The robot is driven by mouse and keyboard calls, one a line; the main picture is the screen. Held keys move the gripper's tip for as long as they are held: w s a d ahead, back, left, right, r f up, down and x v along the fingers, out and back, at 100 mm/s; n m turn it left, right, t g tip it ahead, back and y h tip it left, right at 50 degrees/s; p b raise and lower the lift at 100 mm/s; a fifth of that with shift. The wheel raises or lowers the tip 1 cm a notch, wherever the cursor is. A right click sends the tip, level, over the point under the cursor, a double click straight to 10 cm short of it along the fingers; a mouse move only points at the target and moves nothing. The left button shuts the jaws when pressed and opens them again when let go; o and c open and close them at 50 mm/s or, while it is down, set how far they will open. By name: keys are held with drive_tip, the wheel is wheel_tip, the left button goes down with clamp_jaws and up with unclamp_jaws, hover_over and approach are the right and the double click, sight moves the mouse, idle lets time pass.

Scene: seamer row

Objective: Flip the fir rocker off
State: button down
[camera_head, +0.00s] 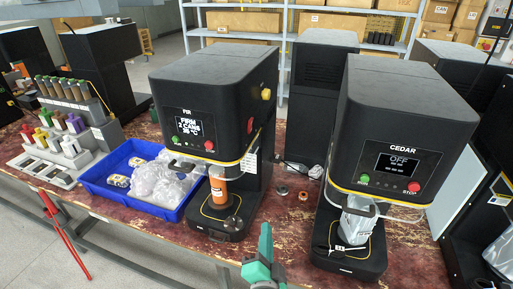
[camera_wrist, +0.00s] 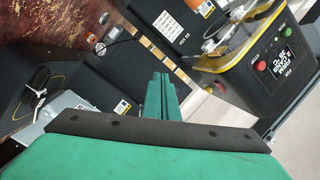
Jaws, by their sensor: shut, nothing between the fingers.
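The black machine labelled FIR (camera_head: 215,105) stands left of centre in the head view. Its lit display (camera_head: 189,127) shows small text that I cannot fully read. A green button (camera_head: 174,163) and a red button (camera_head: 209,145) sit below the display. A yellow knob (camera_head: 266,94) is on its right side. My gripper (camera_head: 265,240) is green, low in front of the bench, to the right of and nearer than the FIR machine. In the wrist view its fingers (camera_wrist: 160,95) are together, with nothing between them.
An orange can (camera_head: 219,190) stands in the FIR machine. The CEDAR machine (camera_head: 390,125), display reading OFF, stands to the right with a silvery packet (camera_head: 357,220). A blue tray (camera_head: 125,185) of bags is at left. A machine display (camera_wrist: 284,56) shows in the wrist view.

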drive_tip(key=w+r+m, duration=0.4)
drive_tip(key=r, duration=0.6)
drive_tip(key=w+r+m+t, duration=0.1)
drive_tip(key=w+r+m, duration=0.3)
drive_tip(key=r, duration=0.6)
drive_tip(key=shift+r, duration=0.35)
drive_tip(key=shift+w, duration=0.25)
